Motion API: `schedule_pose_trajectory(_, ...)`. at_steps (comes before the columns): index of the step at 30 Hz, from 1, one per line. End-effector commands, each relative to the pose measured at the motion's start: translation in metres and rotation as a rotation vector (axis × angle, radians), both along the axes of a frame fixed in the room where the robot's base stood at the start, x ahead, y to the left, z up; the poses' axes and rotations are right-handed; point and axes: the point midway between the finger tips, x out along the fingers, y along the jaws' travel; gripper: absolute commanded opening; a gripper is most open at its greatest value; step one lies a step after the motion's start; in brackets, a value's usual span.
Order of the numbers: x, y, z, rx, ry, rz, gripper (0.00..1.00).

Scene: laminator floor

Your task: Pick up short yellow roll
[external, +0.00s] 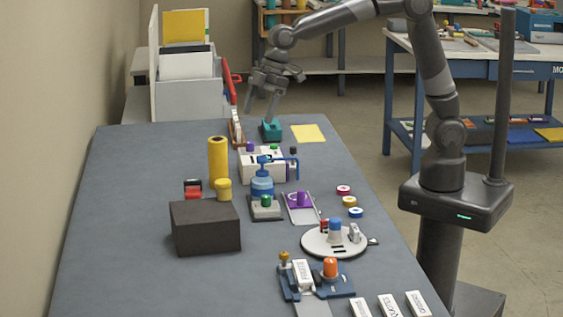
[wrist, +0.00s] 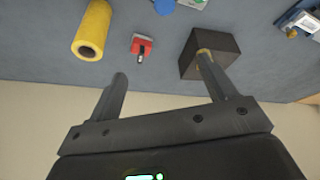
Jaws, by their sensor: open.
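The short yellow roll (external: 223,189) stands upright on the table in the external view, in front of the tall yellow roll (external: 218,160) and behind the dark box (external: 205,228). My gripper (external: 262,110) is open with its fingers pointing down, near the table's far end in that view, well apart from the short roll. In the wrist view my two fingers (wrist: 161,66) are spread with nothing held. The tall roll (wrist: 91,30) shows there at upper left. A yellowish patch shows at the right fingertip; I cannot tell what it is.
A red-and-black item (external: 193,188) sits left of the short roll; it also shows in the wrist view (wrist: 141,45). A blue bottle (external: 262,183) stands to the right. A teal object (external: 271,130) is near my fingertips. The table's left side is clear.

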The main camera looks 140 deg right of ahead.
Motion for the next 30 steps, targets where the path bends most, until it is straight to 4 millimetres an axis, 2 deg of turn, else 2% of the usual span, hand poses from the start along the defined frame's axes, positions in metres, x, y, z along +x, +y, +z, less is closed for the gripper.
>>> schedule_pose_trajectory(1,-0.003,-0.029,-0.011,0.011,0.0,-0.022,0.77)
schedule_pose_trajectory(3,-0.007,-0.063,-0.023,0.018,-0.005,-0.04,0.77)
schedule_pose_trajectory(6,-0.014,-0.101,-0.037,0.028,-0.014,-0.059,0.77)
schedule_pose_trajectory(10,-0.022,-0.132,-0.05,0.035,-0.023,-0.075,0.77)
schedule_pose_trajectory(14,-0.025,-0.143,-0.056,0.037,-0.026,-0.081,0.77)
schedule_pose_trajectory(17,-0.022,-0.144,-0.065,0.038,-0.025,-0.08,0.77)
schedule_pose_trajectory(24,-0.009,-0.148,-0.099,0.038,-0.024,-0.078,0.77)
schedule_pose_trajectory(30,-0.005,-0.151,-0.113,0.037,-0.025,-0.079,0.77)
